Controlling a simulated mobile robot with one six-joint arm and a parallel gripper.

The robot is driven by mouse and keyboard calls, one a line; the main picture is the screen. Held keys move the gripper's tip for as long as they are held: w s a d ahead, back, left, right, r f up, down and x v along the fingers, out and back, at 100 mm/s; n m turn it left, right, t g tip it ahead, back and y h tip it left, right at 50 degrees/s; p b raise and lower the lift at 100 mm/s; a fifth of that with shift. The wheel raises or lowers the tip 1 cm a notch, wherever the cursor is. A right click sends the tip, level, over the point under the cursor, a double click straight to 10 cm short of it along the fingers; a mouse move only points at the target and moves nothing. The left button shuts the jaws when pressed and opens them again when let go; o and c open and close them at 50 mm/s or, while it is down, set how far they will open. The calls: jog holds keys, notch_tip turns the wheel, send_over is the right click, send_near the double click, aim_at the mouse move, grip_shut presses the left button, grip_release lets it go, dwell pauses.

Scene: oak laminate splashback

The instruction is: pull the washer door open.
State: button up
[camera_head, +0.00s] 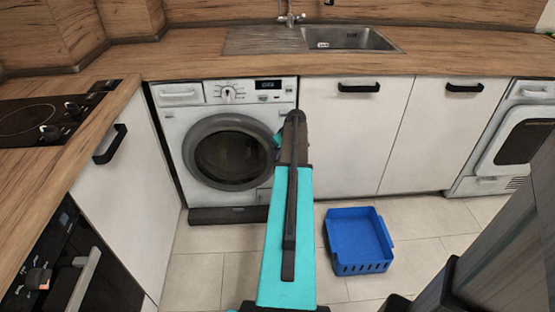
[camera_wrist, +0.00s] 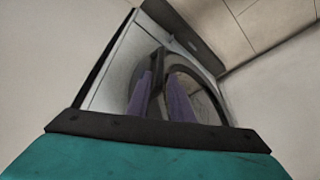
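The white washer (camera_head: 180,117) stands under the counter at the back left. Its round door (camera_head: 188,150), with a grey rim and dark glass, looks shut. My turquoise arm reaches to the door's right edge and hides part of the washer's right side. My gripper is mostly hidden behind the arm in the head view. In the wrist view my gripper (camera_wrist: 160,100) shows two purple fingers, apart, in front of the door's rim (camera_wrist: 204,77). A dark strip of the door shows between the fingers. I cannot tell whether they touch it.
A blue basket (camera_head: 357,235) sits on the tiled floor right of my arm. White cupboards (camera_head: 350,140) with black handles stand right of the washer, and another cupboard (camera_head: 115,185) and an oven (camera_head: 70,265) stand at the left. Floor before the washer is clear.

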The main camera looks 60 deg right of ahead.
jog(key=shift+x, duration=2.1)
jog(key=shift+c, duration=0.4)
grip_shut()
